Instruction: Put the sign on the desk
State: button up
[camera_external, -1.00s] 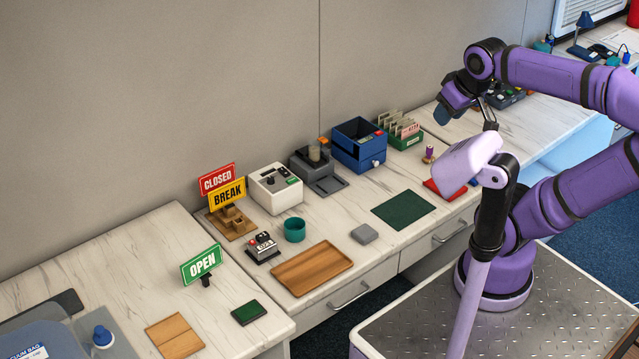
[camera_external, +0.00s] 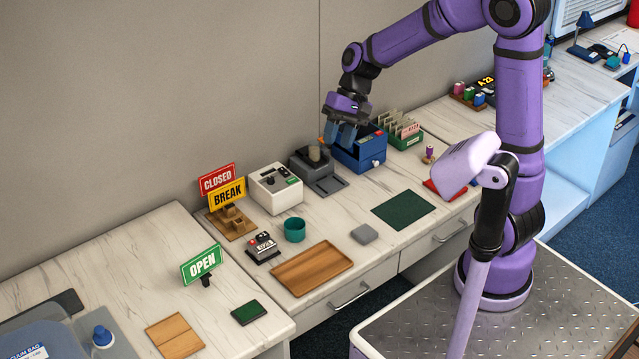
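Three signs show on the left part of the long desk (camera_external: 150,255). The red CLOSED sign (camera_external: 216,178) and the yellow BREAK sign (camera_external: 228,196) stand upright in a stepped wooden rack (camera_external: 234,224) by the wall. The green OPEN sign (camera_external: 202,263) stands apart on a small dark foot, nearer the front. My gripper (camera_external: 341,134) points down above the blue box (camera_external: 372,152), well to the right of all the signs. Its fingers seem apart with nothing visible between them, and they hide part of the box.
A white device (camera_external: 275,188), a grey machine (camera_external: 318,174), a teal cup (camera_external: 294,230) and a counter (camera_external: 262,248) stand between my gripper and the signs. A wooden tray (camera_external: 312,268) and green mat (camera_external: 403,210) lie in front. Bare desk surrounds the OPEN sign.

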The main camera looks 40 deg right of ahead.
jog(key=w+a+f+m+g+y, duration=0.2)
jog(key=w+a+f+y, duration=0.1)
jog(key=w+a+f, duration=0.3)
jog(key=w+a+f+m+g+y, duration=0.1)
jog(key=w+a+f+m+y, duration=0.2)
jog(key=a+f, duration=0.35)
jog(key=m+t+y, duration=0.2)
jog(key=m+y, duration=0.4)
jog(key=m, duration=0.2)
send_near(212, 269)
jog(key=shift+m+t, duration=0.3)
jog(key=a, duration=0.1)
jog(key=a+r, duration=0.1)
jog(key=a, duration=0.1)
jog(key=a+r, duration=0.1)
jog(key=shift+a, duration=0.4)
jog(key=a, duration=0.3)
jog(key=s+a, duration=0.1)
jog(key=a, duration=0.1)
jog(key=shift+f, duration=0.3)
grip_shut()
